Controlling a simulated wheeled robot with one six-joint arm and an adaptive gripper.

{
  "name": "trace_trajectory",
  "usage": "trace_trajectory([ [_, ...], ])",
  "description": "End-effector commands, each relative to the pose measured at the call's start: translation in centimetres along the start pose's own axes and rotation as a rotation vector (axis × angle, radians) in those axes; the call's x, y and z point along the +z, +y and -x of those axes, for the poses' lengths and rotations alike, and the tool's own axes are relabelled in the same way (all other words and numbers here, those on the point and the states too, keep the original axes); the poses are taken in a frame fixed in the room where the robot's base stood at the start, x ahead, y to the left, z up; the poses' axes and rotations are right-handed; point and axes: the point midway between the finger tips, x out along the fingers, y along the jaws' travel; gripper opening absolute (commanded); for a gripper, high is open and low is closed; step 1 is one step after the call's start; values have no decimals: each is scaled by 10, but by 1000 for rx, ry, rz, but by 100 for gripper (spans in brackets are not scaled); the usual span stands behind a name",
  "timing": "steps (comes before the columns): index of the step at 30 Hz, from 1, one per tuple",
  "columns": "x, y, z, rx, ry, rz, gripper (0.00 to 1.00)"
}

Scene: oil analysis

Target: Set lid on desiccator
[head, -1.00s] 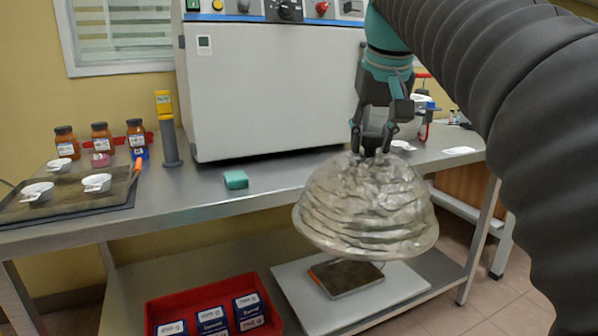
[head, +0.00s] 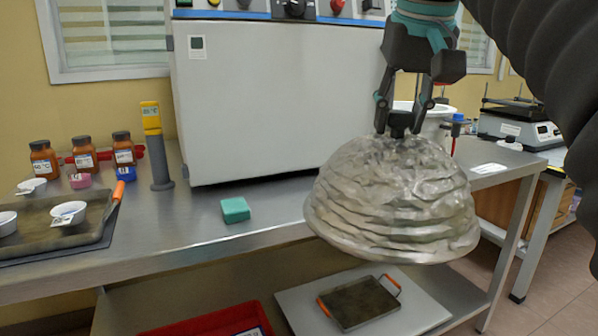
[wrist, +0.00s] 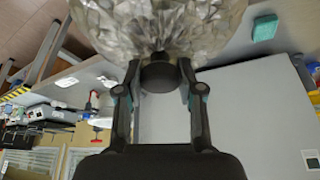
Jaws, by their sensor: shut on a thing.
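The lid (head: 395,200) is a large, clear, rippled dome with a wide rim and a dark knob on top. My gripper (head: 398,118) is shut on the knob and holds the lid in the air before the bench's front edge, dome up and slightly tilted. In the wrist view the black knob (wrist: 159,76) sits between the two fingers, with the lid (wrist: 158,25) beyond it. A white round vessel (head: 436,118) stands on the bench behind my gripper, partly hidden by it and the lid. I cannot tell for sure whether it is the desiccator.
A large white oven (head: 270,110) stands on the steel bench. A green block (head: 235,210) lies before it. A tray (head: 60,225) with white dishes is at left. A orange-handled tray (head: 358,303) is on the lower shelf. Free bench surface lies left of the lid.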

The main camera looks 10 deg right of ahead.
Motion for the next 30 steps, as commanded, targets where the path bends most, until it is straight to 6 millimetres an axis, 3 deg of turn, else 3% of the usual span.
trace_trajectory([
  [21,-116,-64,-46,-7,1,16,0],
  [30,-147,-78,-59,-6,2,14,0],
])
